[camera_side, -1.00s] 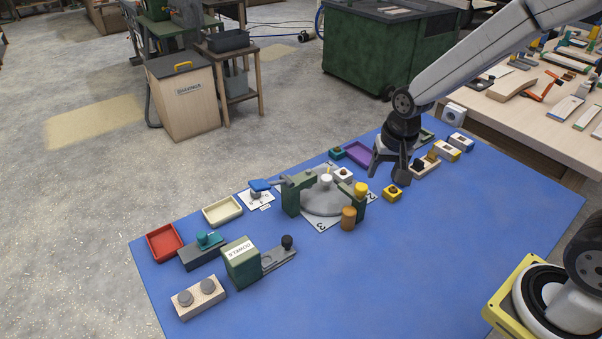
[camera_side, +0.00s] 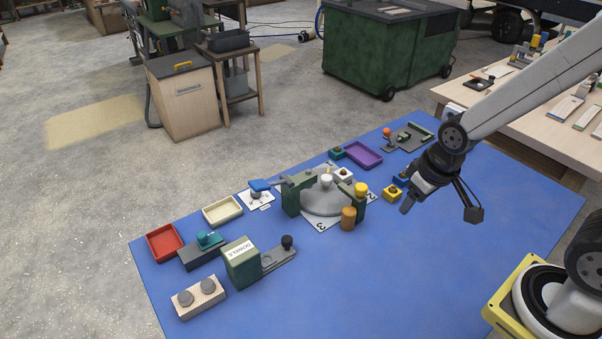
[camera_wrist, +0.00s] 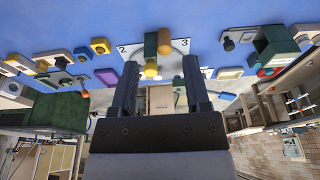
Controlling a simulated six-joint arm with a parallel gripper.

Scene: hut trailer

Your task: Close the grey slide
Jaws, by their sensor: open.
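The grey slide (camera_side: 279,258) sticks out to the right of the green block labelled DOWELS (camera_side: 241,263). A black knob (camera_side: 287,242) stands at its outer end. In the wrist view the slide (camera_wrist: 241,33) shows at the upper right, beside the green block (camera_wrist: 275,45). My gripper (camera_side: 440,209) is open and empty above the right part of the blue mat, well to the right of the slide. Its two fingers (camera_wrist: 161,75) frame a gap in the wrist view with nothing held. How far the slide's inner end reaches into the block is hidden.
A round grey turntable (camera_side: 322,202) with green posts stands between my gripper and the slide. An orange cylinder (camera_side: 348,218) and a yellow block (camera_side: 392,193) are near it. Red (camera_side: 164,243) and cream (camera_side: 222,211) trays lie at left. The mat's front middle is clear.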

